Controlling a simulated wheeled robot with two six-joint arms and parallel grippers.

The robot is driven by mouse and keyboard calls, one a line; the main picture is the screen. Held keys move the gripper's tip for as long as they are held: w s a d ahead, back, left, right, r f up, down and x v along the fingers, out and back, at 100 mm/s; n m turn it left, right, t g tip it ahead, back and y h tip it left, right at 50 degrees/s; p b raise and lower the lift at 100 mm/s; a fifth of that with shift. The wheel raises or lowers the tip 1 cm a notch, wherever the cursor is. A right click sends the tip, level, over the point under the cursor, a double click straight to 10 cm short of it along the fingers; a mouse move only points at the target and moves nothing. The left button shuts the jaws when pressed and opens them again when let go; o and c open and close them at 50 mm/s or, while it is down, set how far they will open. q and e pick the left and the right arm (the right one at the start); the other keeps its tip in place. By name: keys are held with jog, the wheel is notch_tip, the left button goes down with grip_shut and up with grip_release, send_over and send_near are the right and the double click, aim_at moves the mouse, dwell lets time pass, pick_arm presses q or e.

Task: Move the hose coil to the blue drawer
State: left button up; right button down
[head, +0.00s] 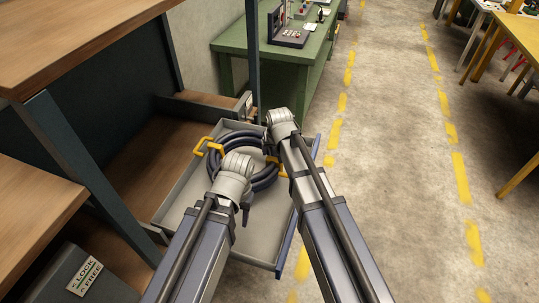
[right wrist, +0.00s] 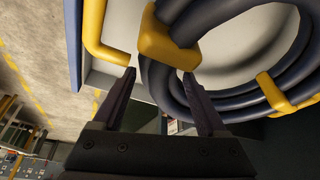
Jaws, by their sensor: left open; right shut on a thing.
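The hose coil (head: 262,183) is dark, with yellow straps and a yellow handle at its left side (head: 207,147). It is inside the open drawer (head: 196,211), which has a grey interior and a blue front edge at the right. My right gripper (head: 268,149) is at the coil's right side, shut on it; my arm hides part of the grip. The right wrist view shows the coil (right wrist: 230,20) at the fingertips (right wrist: 160,78), beside yellow parts. My left gripper (head: 246,207) is open over the coil's near side, its fingers mostly hidden. Whether the coil touches the drawer floor is unclear.
A wooden bench with dark posts (head: 60,130) stands at the left. A sign reading LOCK FREE (head: 85,277) is at lower left. A green table (head: 310,45) stands behind the drawer.

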aim_at(276, 160)
pick_arm(q)
jog(key=shift+f+b, duration=1.45)
jog(key=shift+f, duration=0.5)
pick_arm(e)
jog(key=shift+f, duration=1.95)
pick_arm(q)
notch_tip(276, 160, down, 4)
jog(key=b, duration=0.4)
jog(key=shift+r, duration=0.1)
pick_arm(e)
notch_tip(276, 160, down, 4)
jog(key=shift+r, duration=0.1)
pick_arm(q)
jog(key=shift+s, duration=0.1)
pick_arm(e)
jog(key=shift+r, duration=0.1)
pick_arm(q)
jog(key=shift+r, duration=0.1)
pick_arm(e)
grip_release()
jog(key=shift+r, duration=0.1)
jog(key=p+v, duration=1.1)
jog(key=v, duration=0.1)
jog(key=shift+s, duration=0.1)
pick_arm(q)
notch_tip(276, 160, up, 11)
